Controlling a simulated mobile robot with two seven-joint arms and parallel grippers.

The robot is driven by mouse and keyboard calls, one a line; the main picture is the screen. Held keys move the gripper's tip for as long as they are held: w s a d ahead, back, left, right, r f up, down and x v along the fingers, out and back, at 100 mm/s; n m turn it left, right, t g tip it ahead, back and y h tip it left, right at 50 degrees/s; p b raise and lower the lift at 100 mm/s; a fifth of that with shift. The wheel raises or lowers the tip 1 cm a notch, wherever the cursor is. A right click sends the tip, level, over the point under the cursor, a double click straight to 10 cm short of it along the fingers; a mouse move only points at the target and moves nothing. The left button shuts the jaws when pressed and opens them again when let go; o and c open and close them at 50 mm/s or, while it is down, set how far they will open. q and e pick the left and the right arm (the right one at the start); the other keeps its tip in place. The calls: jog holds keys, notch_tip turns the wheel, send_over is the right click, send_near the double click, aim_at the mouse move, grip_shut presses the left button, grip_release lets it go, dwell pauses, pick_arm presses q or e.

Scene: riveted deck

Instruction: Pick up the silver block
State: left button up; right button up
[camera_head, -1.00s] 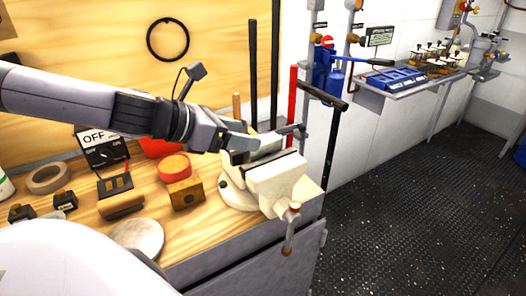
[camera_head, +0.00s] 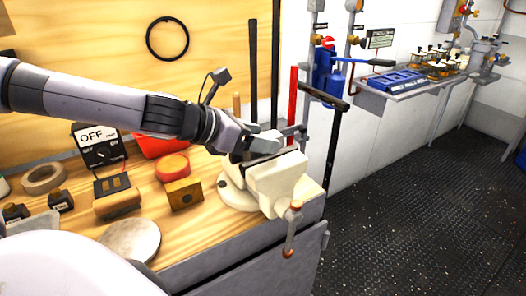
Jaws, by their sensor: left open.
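My left gripper (camera_head: 292,136) reaches in from the left and is just above the cream vise (camera_head: 277,182) at the right end of the bench. Its fingers are open and point to the right, over the vise's jaws. I cannot pick out the silver block for certain. The gripper and wrist cover part of the vise top, and a block there would be hidden or hard to tell from the grey metal. My right gripper is not in view.
A red bar (camera_head: 293,105) stands behind the vise. The dark floor (camera_head: 420,195) to the right is clear.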

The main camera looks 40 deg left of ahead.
pick_arm(q)
jog(key=c, duration=1)
jog(key=shift+r, duration=0.1)
grip_shut()
